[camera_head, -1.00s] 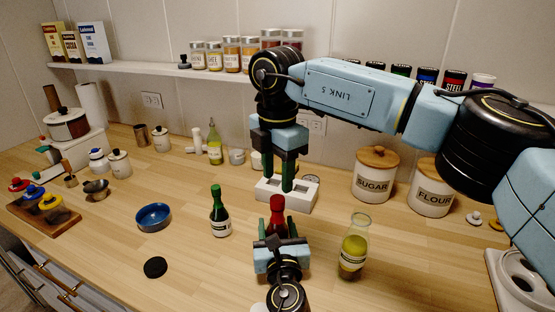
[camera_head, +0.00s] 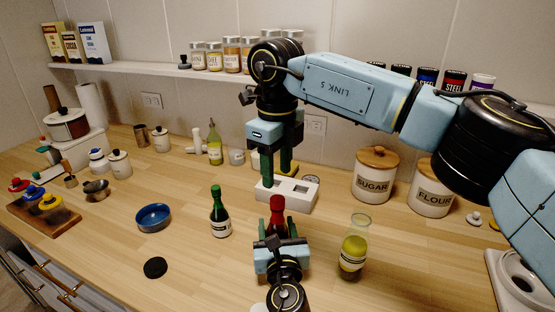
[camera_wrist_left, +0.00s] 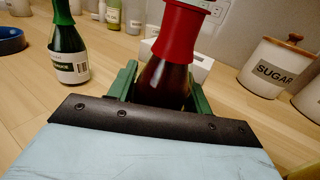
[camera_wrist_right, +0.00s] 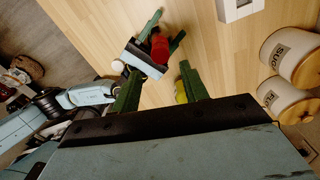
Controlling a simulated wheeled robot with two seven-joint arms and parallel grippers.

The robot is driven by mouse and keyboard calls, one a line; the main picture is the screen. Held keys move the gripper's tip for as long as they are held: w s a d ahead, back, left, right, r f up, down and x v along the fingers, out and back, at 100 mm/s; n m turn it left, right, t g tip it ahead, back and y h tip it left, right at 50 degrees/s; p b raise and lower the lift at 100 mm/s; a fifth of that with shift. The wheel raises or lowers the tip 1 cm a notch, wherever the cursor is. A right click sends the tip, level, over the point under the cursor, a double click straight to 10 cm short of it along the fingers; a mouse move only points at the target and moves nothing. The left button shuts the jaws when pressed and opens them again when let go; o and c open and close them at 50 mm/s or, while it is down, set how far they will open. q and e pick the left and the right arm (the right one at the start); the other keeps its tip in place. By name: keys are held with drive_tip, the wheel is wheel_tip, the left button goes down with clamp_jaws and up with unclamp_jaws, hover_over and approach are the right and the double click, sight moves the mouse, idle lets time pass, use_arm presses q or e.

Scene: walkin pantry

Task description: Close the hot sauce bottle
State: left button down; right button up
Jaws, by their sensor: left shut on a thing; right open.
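The hot sauce bottle (camera_head: 277,204) stands on the counter with a red top and dark body. In the left wrist view its red neck (camera_wrist_left: 178,35) flares upward and its tip is cut off; I cannot tell whether a cap is on. My left gripper (camera_head: 277,229) is shut around the bottle's body, with a green finger on each side (camera_wrist_left: 160,85). It also shows in the right wrist view beside the red top (camera_wrist_right: 160,48).
A green bottle (camera_head: 220,217) stands left of the hot sauce, and an oil bottle (camera_head: 353,250) stands right. A blue bowl (camera_head: 153,217) and a black disc (camera_head: 155,267) lie at left. Sugar (camera_head: 376,178) and flour (camera_head: 432,190) canisters stand at right. The front left counter is mostly clear.

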sight(277, 199)
drive_tip(key=n, duration=0.5)
drive_tip(key=shift+r+n, duration=0.15)
drive_tip(key=shift+n, duration=0.25)
drive_tip(key=n, duration=0.7)
drive_tip(key=shift+r, duration=0.2)
drive_tip(key=n, duration=0.5)
drive_tip(key=shift+r+n, duration=0.15)
drive_tip(key=shift+n, duration=0.15)
drive_tip(key=n, duration=0.6)
drive_tip(key=shift+r, duration=0.2)
drive_tip(key=shift+f, duration=4.05)
